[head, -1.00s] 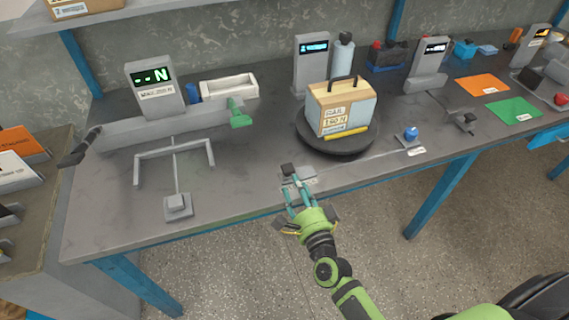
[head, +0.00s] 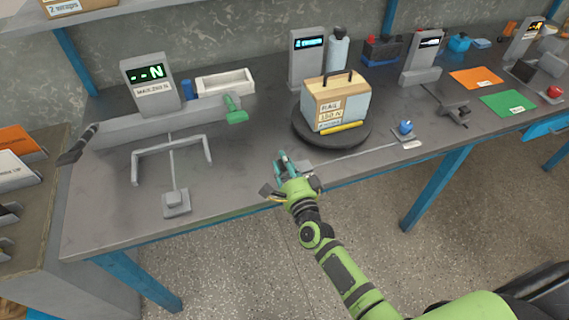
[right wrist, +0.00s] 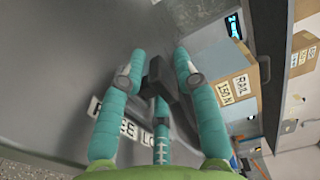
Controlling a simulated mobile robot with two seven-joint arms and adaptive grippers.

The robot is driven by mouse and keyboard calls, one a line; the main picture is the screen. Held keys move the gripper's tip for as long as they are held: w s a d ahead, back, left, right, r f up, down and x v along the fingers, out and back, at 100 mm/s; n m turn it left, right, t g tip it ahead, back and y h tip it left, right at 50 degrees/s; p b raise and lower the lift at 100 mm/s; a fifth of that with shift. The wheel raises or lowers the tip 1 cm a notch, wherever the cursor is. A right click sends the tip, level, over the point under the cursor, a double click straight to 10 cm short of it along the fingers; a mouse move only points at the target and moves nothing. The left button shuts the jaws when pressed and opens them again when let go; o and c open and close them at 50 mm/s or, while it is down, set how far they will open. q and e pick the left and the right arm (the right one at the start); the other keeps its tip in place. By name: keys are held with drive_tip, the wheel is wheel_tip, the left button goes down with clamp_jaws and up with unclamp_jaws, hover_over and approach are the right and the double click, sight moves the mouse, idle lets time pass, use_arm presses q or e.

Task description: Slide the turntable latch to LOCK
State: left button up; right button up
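The turntable (head: 306,139) is a dark round disc on the bench, bearing a cardboard box (head: 322,116) labelled RAIL 150 N. The latch is near the bench's front edge, left of and in front of the turntable. In the right wrist view its dark knob (right wrist: 159,76) stands between my teal fingers, over a white label plate (right wrist: 128,122) reading FREE and LOCK, partly covered. My right gripper (head: 281,160) is around the knob, its fingers seemingly apart; firm contact cannot be seen. The gripper largely hides the latch in the head view. My left gripper is not in view.
A force gauge stand (head: 152,84) with a grey frame is at the left. A blue knob (head: 405,127) sits on a small base right of the turntable. Orange (head: 476,78) and green (head: 510,103) mats lie farther right. The front bench between stand and latch is mostly clear.

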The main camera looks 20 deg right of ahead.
sight(303, 168)
clamp_jaws()
drive_tip(key=d+b, duration=0.1)
drive_tip(key=d, duration=0.4)
drive_tip(key=shift+w+d, duration=0.1)
drive_tip(key=o, duration=0.7)
unclamp_jaws()
drive_tip(key=shift+d, duration=0.1)
drive_tip(key=shift+c, duration=0.2)
drive_tip(key=shift+s, duration=0.4)
drive_tip(key=s, duration=1.1)
drive_tip(key=shift+s+d, duration=0.15)
